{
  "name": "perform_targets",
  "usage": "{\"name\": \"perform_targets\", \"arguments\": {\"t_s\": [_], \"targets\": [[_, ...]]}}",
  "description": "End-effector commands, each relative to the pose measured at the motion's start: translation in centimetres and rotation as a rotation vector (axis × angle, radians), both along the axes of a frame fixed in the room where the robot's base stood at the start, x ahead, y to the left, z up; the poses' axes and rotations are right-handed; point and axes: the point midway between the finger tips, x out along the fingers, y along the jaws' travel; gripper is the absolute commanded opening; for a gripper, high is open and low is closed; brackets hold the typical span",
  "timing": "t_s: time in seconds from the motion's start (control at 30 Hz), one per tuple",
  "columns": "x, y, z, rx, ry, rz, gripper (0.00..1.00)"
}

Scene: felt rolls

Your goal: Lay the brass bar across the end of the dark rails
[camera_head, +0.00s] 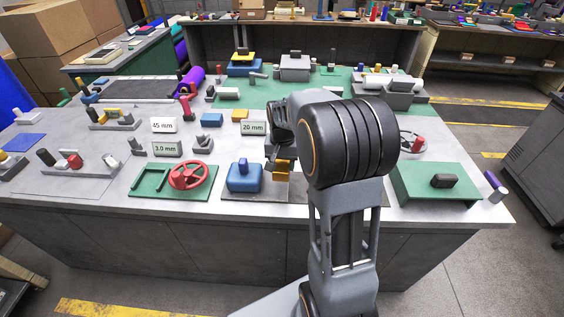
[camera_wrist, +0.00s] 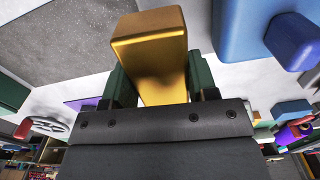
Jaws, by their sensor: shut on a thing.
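My gripper (camera_head: 281,160) is shut on the brass bar (camera_wrist: 150,62). The bar fills the space between the two fingers in the wrist view, with its end pointing away from the palm. In the head view a part of the brass bar (camera_head: 284,166) shows below my wrist, over the front middle of the table; my arm hides some of it. Long dark rails (camera_head: 130,100) appear to lie at the table's back left, far from my gripper, beside a purple roll (camera_head: 192,80).
A red handwheel (camera_head: 188,175) lies further left on a green plate. A green box (camera_head: 436,184) is at the right. Label cards stand mid-table.

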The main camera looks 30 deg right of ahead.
Motion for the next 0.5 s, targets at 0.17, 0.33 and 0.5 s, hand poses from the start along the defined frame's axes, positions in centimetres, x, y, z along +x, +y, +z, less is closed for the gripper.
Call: {"name": "perform_targets", "arguments": {"t_s": [0.17,0.33,0.5], "targets": [[0.1,0.0,-0.9,0.000,-0.002,0.000,0.20],[0.1,0.0,-2.1,0.000,-0.002,0.000,0.20],[0.1,0.0,-3.7,-0.001,-0.003,0.000,0.20]]}}
